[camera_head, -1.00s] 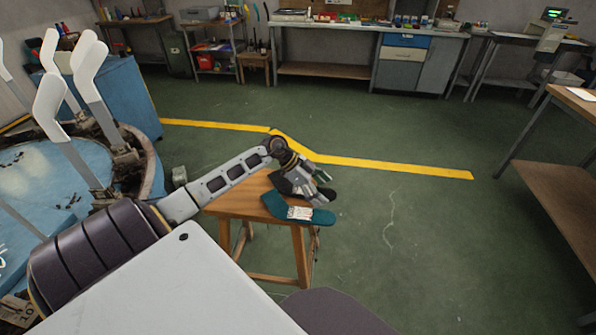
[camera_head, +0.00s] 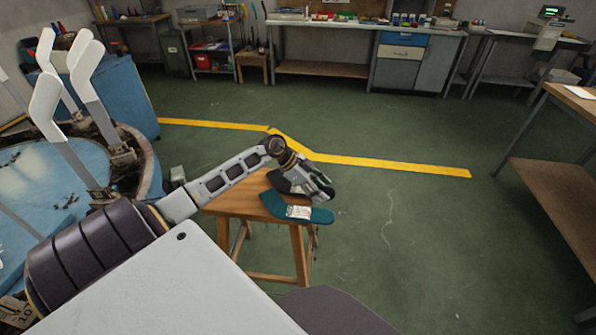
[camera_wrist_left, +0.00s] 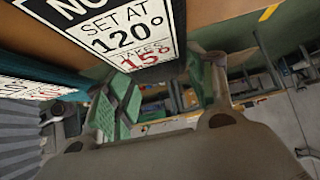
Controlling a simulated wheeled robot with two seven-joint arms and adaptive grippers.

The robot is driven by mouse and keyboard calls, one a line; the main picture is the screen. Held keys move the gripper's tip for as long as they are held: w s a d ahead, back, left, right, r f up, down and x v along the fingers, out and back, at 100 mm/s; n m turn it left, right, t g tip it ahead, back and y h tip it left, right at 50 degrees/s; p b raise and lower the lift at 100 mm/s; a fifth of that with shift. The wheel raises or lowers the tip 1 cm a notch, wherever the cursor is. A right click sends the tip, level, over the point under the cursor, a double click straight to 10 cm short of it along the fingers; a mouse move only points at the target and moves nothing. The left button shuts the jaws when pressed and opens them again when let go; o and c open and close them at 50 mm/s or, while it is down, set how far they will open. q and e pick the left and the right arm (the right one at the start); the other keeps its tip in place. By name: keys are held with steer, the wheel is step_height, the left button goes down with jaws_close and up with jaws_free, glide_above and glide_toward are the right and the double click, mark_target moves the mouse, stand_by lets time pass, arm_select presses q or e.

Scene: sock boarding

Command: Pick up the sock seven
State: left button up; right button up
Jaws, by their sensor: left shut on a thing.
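A teal sock (camera_head: 285,209) with a white printed label (camera_head: 299,211) lies flat on a wooden stool (camera_head: 240,203). A dark sock (camera_head: 283,184) lies behind it, partly hidden by my left gripper (camera_head: 322,190). That gripper reaches down over the stool and is shut on the dark sock; its fingers hide the exact grip. In the left wrist view the gripper's green finger pads (camera_wrist_left: 158,92) show, with the label (camera_wrist_left: 120,30) large and close above them. Grey ribbed cloth (camera_wrist_left: 25,140) shows at the left edge. My right gripper is out of view. I cannot tell which sock is number seven.
A round machine (camera_head: 60,190) with several upright white sock forms (camera_head: 88,62) stands at the left. A bench with drawers (camera_head: 400,60) runs along the back wall. A wooden table (camera_head: 560,190) stands at the right. The green floor between is clear, with a yellow line (camera_head: 390,164).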

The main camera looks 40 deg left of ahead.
arm_select(q)
steer(key=shift+r, duration=0.1)
steer(key=shift+r, duration=0.4)
step_height(320, 180, up, 9)
steer(key=p, duration=0.2)
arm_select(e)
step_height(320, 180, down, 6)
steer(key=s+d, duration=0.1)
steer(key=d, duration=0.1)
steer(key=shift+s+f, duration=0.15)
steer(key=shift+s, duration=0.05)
arm_select(q)
steer(key=shift+f, duration=0.65)
steer(key=shift+f+b, duration=0.5)
steer(key=shift+f, duration=1.8)
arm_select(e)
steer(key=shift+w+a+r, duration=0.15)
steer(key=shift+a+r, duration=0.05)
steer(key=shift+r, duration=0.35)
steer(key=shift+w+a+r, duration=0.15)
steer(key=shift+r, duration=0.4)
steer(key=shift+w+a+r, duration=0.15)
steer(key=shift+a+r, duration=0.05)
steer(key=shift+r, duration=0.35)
